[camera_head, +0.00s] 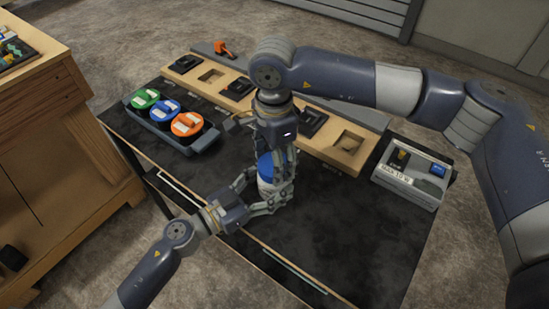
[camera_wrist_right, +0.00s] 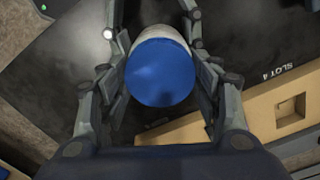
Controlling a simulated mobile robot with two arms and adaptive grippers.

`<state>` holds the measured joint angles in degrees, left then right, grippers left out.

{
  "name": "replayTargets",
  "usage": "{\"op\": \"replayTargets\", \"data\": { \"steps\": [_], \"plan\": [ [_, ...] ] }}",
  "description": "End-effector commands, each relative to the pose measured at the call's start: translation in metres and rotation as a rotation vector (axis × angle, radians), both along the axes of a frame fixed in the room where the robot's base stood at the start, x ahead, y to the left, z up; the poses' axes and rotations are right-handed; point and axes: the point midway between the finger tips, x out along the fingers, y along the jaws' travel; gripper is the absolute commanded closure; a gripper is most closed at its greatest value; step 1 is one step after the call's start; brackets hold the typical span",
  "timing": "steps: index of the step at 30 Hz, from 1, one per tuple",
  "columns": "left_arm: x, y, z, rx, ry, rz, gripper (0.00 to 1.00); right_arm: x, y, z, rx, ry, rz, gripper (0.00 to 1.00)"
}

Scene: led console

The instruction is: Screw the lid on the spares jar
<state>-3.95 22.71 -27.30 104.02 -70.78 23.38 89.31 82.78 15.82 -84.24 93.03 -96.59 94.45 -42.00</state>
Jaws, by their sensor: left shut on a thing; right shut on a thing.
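The spares jar has a pale body (camera_head: 269,187) and stands near the front middle of the dark table in the head view. A blue lid (camera_wrist_right: 160,73) sits over its top; whether it is seated cannot be told. The jar body (camera_wrist_right: 153,32) shows behind the lid in the right wrist view. My left gripper (camera_head: 275,194) reaches in from the front left and is shut on the jar body. My right gripper (camera_wrist_right: 160,82) comes down from above, its fingers on both sides of the blue lid. In the head view my right arm partly hides the lid (camera_head: 265,167).
A grey tray (camera_head: 206,146) with green, blue and orange round-topped items is on the left. A wooden slotted board (camera_head: 325,147) with black parts runs behind the jar. A grey labelled box (camera_head: 411,190) is at right. The table (camera_head: 370,245) is clear at front right.

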Motion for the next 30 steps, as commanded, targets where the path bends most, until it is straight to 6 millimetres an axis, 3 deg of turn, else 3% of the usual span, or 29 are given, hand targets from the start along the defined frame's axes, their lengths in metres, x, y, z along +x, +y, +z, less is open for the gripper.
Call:
{"op": "replayTargets", "data": {
  "steps": [30],
  "plan": [
    [-0.0008, -0.0007, -0.0002, -0.001, 0.002, -0.002, 1.0, -0.0002, 0.0, -0.0026, -0.01, -0.004, -1.67, 0.7]
  ]
}}
